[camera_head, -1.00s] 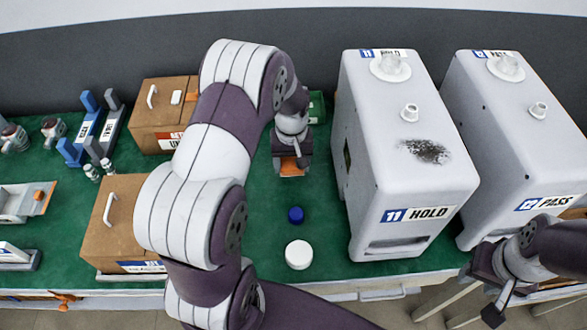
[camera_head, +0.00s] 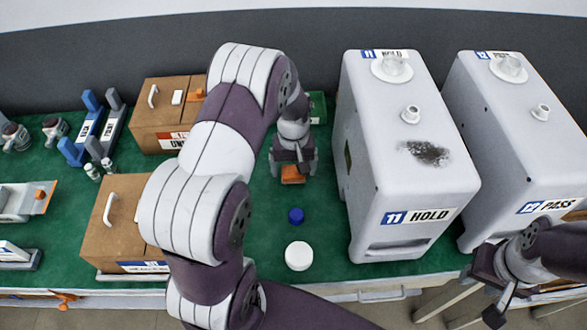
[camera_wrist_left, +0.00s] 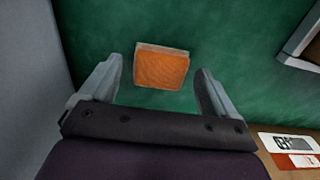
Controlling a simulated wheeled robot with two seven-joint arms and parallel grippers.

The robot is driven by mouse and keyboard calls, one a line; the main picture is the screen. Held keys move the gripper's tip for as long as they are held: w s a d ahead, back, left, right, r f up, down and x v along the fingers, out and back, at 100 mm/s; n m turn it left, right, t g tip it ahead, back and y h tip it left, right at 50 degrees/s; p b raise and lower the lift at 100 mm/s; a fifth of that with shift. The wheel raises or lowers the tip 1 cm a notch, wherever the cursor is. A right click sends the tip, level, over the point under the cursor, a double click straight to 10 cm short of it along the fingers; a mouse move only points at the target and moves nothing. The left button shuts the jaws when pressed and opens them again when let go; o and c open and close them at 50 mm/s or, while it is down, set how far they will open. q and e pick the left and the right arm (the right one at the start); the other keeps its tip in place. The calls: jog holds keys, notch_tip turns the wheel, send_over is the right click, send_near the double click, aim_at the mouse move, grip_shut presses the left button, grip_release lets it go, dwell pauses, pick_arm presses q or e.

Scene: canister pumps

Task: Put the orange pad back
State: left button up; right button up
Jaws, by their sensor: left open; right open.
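The orange pad (camera_head: 291,175) is a small square block lying on the green mat, left of the canister marked 11 HOLD. In the left wrist view the pad (camera_wrist_left: 162,68) lies flat, ahead of and between the two fingers, touching neither. My left gripper (camera_head: 292,168) is open and empty, pointing down just over the pad. It also shows in the left wrist view (camera_wrist_left: 160,85) with its fingers spread wider than the pad. My right gripper (camera_head: 492,290) is open and empty at the lower right, in front of the table's front edge.
The HOLD canister (camera_head: 405,165) stands close right of my left gripper, with the PASS canister (camera_head: 515,150) beyond. Brown boxes (camera_head: 122,225) stand at left. A blue cap (camera_head: 296,215) and a white cap (camera_head: 299,255) lie nearer the front edge.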

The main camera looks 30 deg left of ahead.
aim_at(294, 173)
pick_arm(q)
notch_tip(294, 173, up, 11)
jog(key=s+d+m+t, duration=0.1)
jog(key=s+d+m, duration=0.5)
jog(key=s, duration=0.7)
jog(key=shift+s+d+r+m, duration=0.2)
jog(key=shift+s+d+m, duration=0.1)
jog(key=shift+d, duration=0.8)
